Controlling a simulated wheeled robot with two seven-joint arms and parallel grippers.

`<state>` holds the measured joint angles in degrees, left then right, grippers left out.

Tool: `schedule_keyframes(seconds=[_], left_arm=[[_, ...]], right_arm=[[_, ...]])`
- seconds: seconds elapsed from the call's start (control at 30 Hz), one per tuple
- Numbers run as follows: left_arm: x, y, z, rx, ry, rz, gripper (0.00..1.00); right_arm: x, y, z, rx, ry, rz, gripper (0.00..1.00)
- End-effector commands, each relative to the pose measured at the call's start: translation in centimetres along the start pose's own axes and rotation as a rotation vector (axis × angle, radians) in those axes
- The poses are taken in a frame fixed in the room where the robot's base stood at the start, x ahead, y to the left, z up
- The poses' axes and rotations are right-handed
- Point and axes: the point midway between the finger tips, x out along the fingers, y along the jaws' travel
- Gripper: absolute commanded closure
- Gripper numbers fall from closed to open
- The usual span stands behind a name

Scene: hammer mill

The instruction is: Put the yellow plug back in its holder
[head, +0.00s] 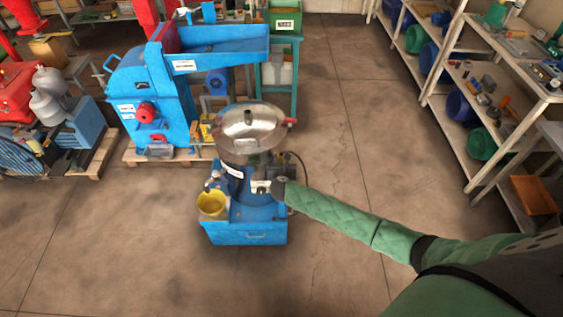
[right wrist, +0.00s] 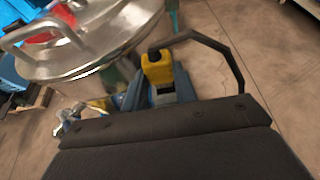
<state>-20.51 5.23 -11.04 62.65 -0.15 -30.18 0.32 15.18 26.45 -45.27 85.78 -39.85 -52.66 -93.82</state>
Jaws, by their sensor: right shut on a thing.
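The yellow plug (right wrist: 158,68) shows in the right wrist view just beyond the dark edge of my right wrist, with a black cable curving off to the right. My right gripper (head: 261,187) is over the small blue machine (head: 245,232), in front of the steel lidded pot. The holder cannot be made out clearly in the head view. My left gripper is out of view.
The steel pot (head: 249,130) stands close behind my right gripper. The blue hammer mill (head: 160,95) stands behind left. Loaded shelves (head: 480,90) line the right; the floor between is clear.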

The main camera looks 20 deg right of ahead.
Motion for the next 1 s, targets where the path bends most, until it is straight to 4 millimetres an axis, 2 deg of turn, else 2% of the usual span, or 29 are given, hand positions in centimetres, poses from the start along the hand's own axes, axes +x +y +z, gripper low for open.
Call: schedule_keyframes(seconds=[1.0], left_arm=[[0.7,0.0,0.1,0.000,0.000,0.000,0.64]], right_arm=[[0.6,0.0,-1.5,0.000,0.000,0.000,0.99]])
